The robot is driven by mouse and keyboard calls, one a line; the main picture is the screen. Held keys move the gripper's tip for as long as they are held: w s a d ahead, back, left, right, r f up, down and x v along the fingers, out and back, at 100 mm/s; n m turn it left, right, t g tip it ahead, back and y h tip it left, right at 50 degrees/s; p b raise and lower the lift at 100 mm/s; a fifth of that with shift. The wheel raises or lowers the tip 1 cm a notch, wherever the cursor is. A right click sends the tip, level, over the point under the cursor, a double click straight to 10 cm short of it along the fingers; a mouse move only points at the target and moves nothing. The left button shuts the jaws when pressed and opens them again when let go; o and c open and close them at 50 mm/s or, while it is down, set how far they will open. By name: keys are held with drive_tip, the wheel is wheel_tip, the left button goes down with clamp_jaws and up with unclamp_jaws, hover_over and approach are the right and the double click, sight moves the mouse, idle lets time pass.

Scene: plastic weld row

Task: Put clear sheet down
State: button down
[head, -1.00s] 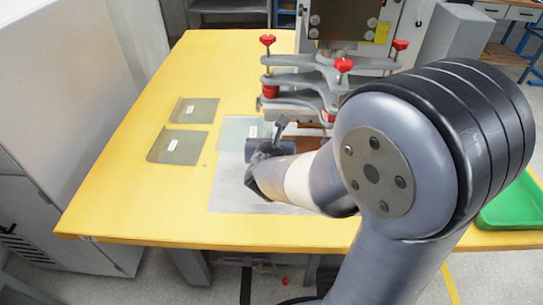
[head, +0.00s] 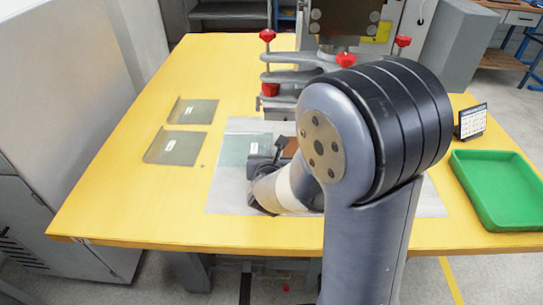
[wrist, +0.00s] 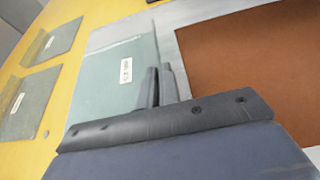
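The clear sheet (head: 238,149) is a pale, see-through greenish panel with a small white label. It is over the left part of the grey mat (head: 222,196), and I cannot tell whether it touches it. In the wrist view the clear sheet (wrist: 107,85) lies beyond and left of my fingers. My gripper (head: 279,152) is at its right edge. In the wrist view my gripper (wrist: 159,87) has its fingers close together on that edge, apparently pinching it. The fingertips are partly hidden.
Two similar labelled sheets (head: 193,111) (head: 174,148) lie on the yellow table (head: 110,200) to the left. A brown panel (wrist: 245,65) lies right of the clear sheet. A grey press with red knobs (head: 267,35) stands behind. A green tray (head: 500,190) and small calendar (head: 471,121) are right.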

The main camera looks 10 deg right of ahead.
drive_tip(key=c, duration=1.6)
unclamp_jaws()
drive_tip(key=shift+f, duration=0.1)
drive_tip(key=shift+c, duration=0.2)
